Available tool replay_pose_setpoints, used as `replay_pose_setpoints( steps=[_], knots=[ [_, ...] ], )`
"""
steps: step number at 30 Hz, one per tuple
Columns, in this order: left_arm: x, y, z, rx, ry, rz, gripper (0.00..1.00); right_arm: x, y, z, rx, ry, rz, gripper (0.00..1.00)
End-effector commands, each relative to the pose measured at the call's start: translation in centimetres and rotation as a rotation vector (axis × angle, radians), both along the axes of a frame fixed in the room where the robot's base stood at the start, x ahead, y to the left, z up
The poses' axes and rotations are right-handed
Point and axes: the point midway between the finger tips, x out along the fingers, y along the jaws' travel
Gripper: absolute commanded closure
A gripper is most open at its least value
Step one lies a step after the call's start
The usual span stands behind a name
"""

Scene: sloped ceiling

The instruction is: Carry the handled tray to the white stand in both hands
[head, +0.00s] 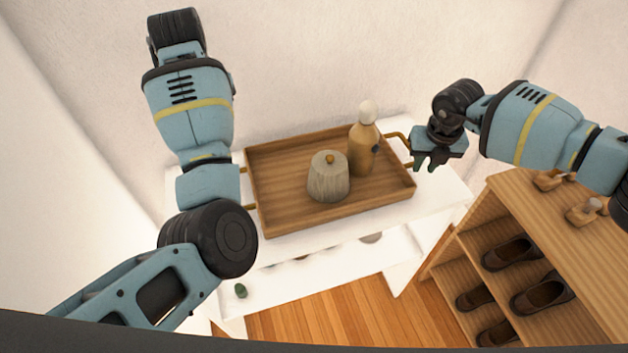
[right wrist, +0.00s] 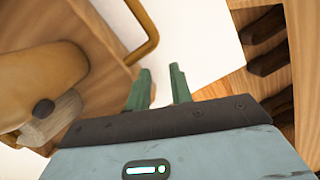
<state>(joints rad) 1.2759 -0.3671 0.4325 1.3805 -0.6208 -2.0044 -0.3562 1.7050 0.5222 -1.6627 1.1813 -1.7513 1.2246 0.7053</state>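The brown wooden tray (head: 277,190) rests on a white piece of furniture (head: 448,195); whether this is the white stand I cannot tell. A grey-beige lidded jar (head: 328,182) and a tan bottle (head: 362,150) with a pale round stopper stand upright in it. Its right handle (head: 397,136) shows also in the right wrist view (right wrist: 151,40). My right gripper (head: 431,166) is open and empty just right of this handle; its green fingers (right wrist: 160,88) are apart with nothing between them. My left arm partly covers the left handle (head: 251,206); the left gripper is hidden.
A wooden shoe rack (head: 545,225) with several dark shoes (head: 508,254) stands at the right, with small wooden items (head: 585,211) on top. A lower white level (head: 320,280) holds a small green object (head: 240,290). Walls close in behind and left. Wooden floor (head: 330,318) shows in front.

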Motion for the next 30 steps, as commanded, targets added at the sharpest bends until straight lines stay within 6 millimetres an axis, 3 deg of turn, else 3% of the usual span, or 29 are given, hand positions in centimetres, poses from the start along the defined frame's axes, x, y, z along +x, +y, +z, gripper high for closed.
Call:
replay_pose_setpoints(
  steps=[8,21,30],
  knots=[
    [0.0,0.0,0.0,0.0,0.0,0.0,0.78,-0.1,0.0,1.2,0.001,-0.001,0.0,0.78],
    [0.0,0.0,0.0,0.0,-0.001,0.0,0.78,-1.2,0.0,9.3,0.001,-0.003,0.0,0.78],
    [0.0,0.0,0.0,0.0,-0.001,0.0,0.78,-1.6,0.0,11.8,0.0,0.0,0.0,0.78]
  ],
)
